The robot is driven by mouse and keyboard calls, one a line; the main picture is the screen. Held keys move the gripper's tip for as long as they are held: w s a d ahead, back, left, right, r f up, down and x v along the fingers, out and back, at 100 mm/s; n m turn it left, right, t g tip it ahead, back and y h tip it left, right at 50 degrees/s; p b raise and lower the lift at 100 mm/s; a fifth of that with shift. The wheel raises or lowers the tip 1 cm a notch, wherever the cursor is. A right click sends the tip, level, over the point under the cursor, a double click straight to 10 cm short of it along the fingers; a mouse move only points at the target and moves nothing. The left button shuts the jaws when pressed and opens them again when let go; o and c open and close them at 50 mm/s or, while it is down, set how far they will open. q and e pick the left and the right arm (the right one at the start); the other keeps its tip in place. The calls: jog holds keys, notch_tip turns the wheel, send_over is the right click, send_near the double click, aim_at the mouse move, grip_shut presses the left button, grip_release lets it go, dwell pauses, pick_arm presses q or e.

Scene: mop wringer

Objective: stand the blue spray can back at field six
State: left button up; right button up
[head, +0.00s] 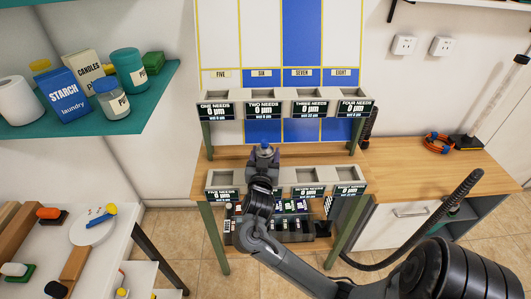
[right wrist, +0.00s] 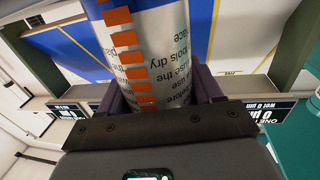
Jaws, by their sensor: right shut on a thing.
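My right gripper (head: 263,160) is shut on the spray can (head: 263,149), whose blue top shows just above the fingers in the head view. In the right wrist view the can (right wrist: 150,50) is silver with orange marks and dark print, clasped between both fingers (right wrist: 160,95). It is held in front of the lower row of grey stands, between the upper and lower rows. Field labels run along the panel: five, six (head: 262,73), seven and eight. My arm hides the second stand of the lower row. My left gripper is not in view.
The upper row of grey stands (head: 285,96) sits above the wooden bench (head: 390,160). Lower stands (head: 326,175) flank my gripper, with dark items (head: 290,228) below. A teal shelf (head: 110,125) with jars and boxes is at left. A dark hose (head: 440,215) curves at right.

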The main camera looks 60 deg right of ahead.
jog(key=shift+f, duration=0.4)
jog(key=o, duration=1.3)
jog(key=p+v, duration=0.1)
jog(key=v, duration=0.9)
jog(key=shift+a+p, duration=0.35)
jog(key=shift+a, duration=0.05)
jog(key=shift+s, duration=0.1)
